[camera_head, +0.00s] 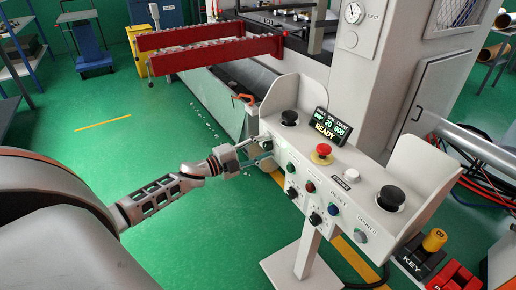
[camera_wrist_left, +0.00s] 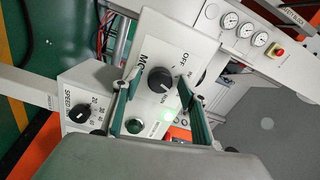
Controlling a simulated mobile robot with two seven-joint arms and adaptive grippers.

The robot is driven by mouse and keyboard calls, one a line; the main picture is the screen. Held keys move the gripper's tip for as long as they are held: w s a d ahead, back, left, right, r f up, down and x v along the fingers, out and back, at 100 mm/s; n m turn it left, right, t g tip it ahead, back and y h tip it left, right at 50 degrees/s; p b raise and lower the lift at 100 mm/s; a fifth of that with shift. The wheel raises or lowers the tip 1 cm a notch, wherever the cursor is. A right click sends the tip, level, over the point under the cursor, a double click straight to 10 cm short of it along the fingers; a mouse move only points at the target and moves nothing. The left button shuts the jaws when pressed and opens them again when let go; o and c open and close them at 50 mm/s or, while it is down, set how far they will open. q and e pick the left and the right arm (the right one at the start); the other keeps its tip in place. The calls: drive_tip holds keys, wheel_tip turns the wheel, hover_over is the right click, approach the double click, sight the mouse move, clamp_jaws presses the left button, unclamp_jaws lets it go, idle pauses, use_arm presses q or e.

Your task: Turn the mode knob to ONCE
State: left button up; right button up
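The mode knob (camera_wrist_left: 159,80) is a round black knob on a white panel in the left wrist view. Beside it I read OFF and part of the word MODE; other lettering is partly covered, and I cannot tell its setting for sure. My left gripper (camera_head: 262,152) is at the left end of the control box (camera_head: 365,178) in the head view. In the left wrist view its two green-grey fingers stand apart, one on each side of the knob, with gaps visible. In the head view I cannot make out the mode knob for sure. My right gripper is not in view.
The console carries a display (camera_head: 327,127) reading READY, a red mushroom button (camera_head: 321,153) and black buttons (camera_head: 391,197) at its ends. A green button (camera_wrist_left: 135,126) and a speed knob (camera_wrist_left: 83,115) lie near my fingers.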

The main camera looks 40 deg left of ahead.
use_arm(q)
drive_tip(key=v, duration=1.2)
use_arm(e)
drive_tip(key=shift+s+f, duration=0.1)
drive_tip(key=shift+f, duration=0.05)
use_arm(q)
drive_tip(key=s+d+f+n+g+y+p, duration=0.1)
drive_tip(key=s+d+f+n+g+p, duration=0.1)
drive_tip(key=s+d+f+n, duration=0.3)
drive_tip(key=s+d+f+n+g+y+p, duration=0.1)
drive_tip(key=s+d+f+n, duration=0.4)
drive_tip(key=s+d, duration=0.5)
drive_tip(key=s+d+f+n+g+y+p, duration=0.2)
drive_tip(key=s+d, duration=0.6)
drive_tip(key=d, duration=0.4)
wheel_tip(320, 180, down, 3)
drive_tip(key=n+g+p, duration=0.1)
drive_tip(key=n+p, duration=0.1)
drive_tip(key=n, duration=0.2)
drive_tip(key=shift+s+d+f, duration=0.2)
drive_tip(key=shift+s, duration=0.05)
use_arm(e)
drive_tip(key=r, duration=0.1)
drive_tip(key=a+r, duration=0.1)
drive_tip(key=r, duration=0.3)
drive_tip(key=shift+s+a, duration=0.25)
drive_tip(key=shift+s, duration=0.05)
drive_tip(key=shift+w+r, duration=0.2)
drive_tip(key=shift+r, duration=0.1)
